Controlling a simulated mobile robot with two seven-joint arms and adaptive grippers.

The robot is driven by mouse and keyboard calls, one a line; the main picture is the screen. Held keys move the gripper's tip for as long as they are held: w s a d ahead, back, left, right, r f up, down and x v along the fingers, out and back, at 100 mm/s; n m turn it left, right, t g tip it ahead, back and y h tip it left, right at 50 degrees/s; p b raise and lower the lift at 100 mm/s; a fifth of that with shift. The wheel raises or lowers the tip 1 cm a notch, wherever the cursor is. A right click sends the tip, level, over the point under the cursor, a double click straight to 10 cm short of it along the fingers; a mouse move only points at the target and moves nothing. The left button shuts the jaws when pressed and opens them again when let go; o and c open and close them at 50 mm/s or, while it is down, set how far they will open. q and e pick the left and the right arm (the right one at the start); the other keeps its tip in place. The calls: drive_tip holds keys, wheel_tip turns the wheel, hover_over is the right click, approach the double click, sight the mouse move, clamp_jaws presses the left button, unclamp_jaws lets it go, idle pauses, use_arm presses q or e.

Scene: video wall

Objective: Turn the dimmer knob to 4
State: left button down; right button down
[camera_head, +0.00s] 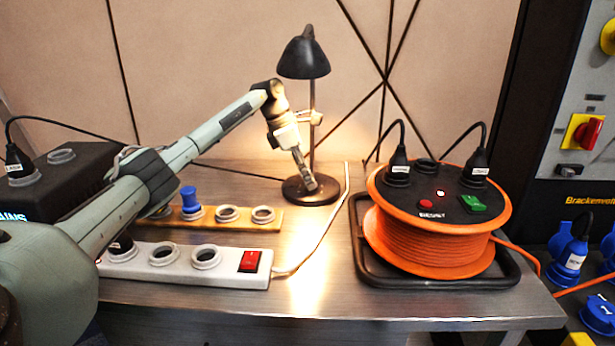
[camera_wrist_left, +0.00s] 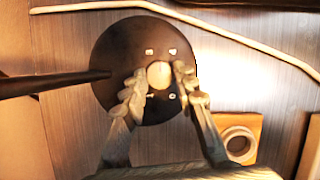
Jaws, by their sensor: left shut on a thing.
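The black desk lamp (camera_head: 304,58) is lit and stands on a round dark base (camera_head: 326,196). In the left wrist view the base (camera_wrist_left: 110,65) carries a round cream dimmer knob (camera_wrist_left: 160,75) with small pale marks around it, too blurred to read. My left gripper (camera_head: 309,185) reaches down to the base. In the left wrist view its two fingers (camera_wrist_left: 158,80) lie on either side of the knob and are shut on it. In the head view the knob is hidden by the gripper. My right gripper is in neither view.
An orange cable reel (camera_head: 428,240) stands right of the lamp. A white power strip (camera_head: 225,275) and a wooden socket strip (camera_head: 240,224) lie at the left front. A pale cable (camera_head: 328,225) crosses the metal table (camera_head: 350,317).

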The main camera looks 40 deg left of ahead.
use_arm(q)
drive_tip(key=m+g, duration=0.1)
drive_tip(key=m, duration=0.1)
drive_tip(key=m+h, duration=0.1)
drive_tip(key=m, duration=0.2)
drive_tip(key=shift+w+a+g, duration=0.1)
drive_tip(key=shift+w+g, duration=0.05)
drive_tip(key=shift+g, duration=0.25)
idle(0.3)
drive_tip(key=c, duration=1.2)
unclamp_jaws()
drive_tip(key=shift+r, duration=0.1)
wheel_tip(320, 180, up, 10)
drive_tip(key=shift+f, duration=0.1)
